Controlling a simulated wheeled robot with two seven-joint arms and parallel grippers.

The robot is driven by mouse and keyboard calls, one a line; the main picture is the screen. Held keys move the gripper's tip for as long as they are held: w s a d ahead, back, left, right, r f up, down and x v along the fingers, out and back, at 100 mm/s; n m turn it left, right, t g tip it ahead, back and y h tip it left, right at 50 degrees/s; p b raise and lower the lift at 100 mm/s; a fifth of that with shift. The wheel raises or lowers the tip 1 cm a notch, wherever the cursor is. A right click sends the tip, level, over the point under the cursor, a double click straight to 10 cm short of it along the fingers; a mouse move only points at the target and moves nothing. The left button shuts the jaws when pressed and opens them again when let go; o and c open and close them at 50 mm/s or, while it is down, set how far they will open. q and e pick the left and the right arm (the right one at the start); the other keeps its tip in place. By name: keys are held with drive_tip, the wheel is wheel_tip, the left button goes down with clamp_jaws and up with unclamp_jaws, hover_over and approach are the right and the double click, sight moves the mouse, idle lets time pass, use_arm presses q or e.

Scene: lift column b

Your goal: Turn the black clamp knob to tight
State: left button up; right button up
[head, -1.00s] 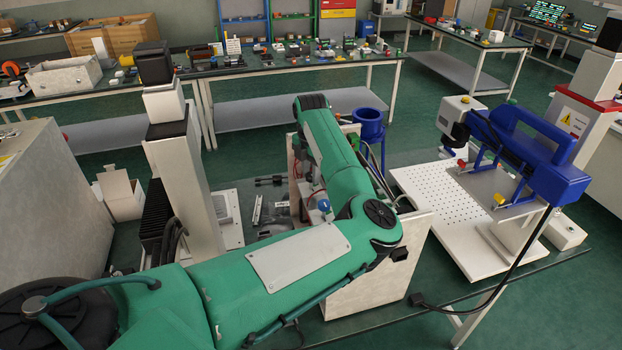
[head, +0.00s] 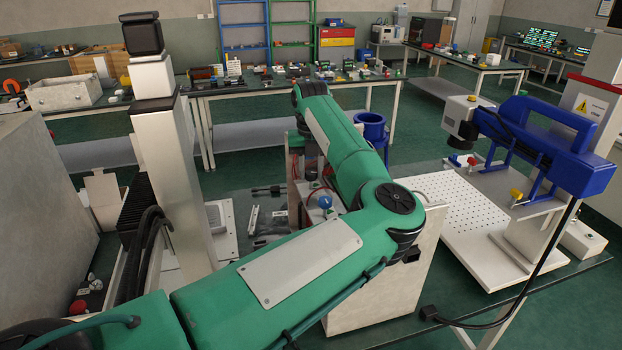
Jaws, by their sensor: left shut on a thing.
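My left arm comes in green from the lower left, bends at its elbow and folds back over a pale bench unit (head: 385,290). Its wrist hangs down behind the forearm. My left gripper (head: 313,182) is small and mostly hidden there. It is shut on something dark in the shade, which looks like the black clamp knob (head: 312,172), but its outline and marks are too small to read. A blue ball-shaped part (head: 325,202) is just below it. My right gripper is not in view.
A white column with a black top (head: 155,100) stands close on the left. A blue machine (head: 535,145) and a perforated white plate (head: 460,210) are on the right. A blue round container (head: 372,128) stands behind the forearm. Loose metal parts lie left of the wrist.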

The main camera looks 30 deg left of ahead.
use_arm(q)
drive_tip(key=shift+f+n+b, duration=0.15)
drive_tip(key=shift+n+b, duration=0.45)
drive_tip(key=shift+n, duration=0.4)
drive_tip(key=n+b, duration=0.1)
drive_tip(key=n, duration=0.1)
drive_tip(key=shift+n, duration=0.3)
drive_tip(key=n+b, duration=0.1)
drive_tip(key=n, duration=0.2)
drive_tip(key=shift+n+b, duration=0.3)
drive_tip(key=shift+b, duration=0.1)
drive_tip(key=n, duration=0.3)
drive_tip(key=shift+b, duration=0.35)
drive_tip(key=shift+r+n, duration=0.2)
drive_tip(key=shift+n, duration=0.2)
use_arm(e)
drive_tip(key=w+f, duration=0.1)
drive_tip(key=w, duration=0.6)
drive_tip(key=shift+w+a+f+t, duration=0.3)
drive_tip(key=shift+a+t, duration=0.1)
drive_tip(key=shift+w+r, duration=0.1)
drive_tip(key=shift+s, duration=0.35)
use_arm(q)
drive_tip(key=o, duration=1)
drive_tip(key=shift+c, duration=0.2)
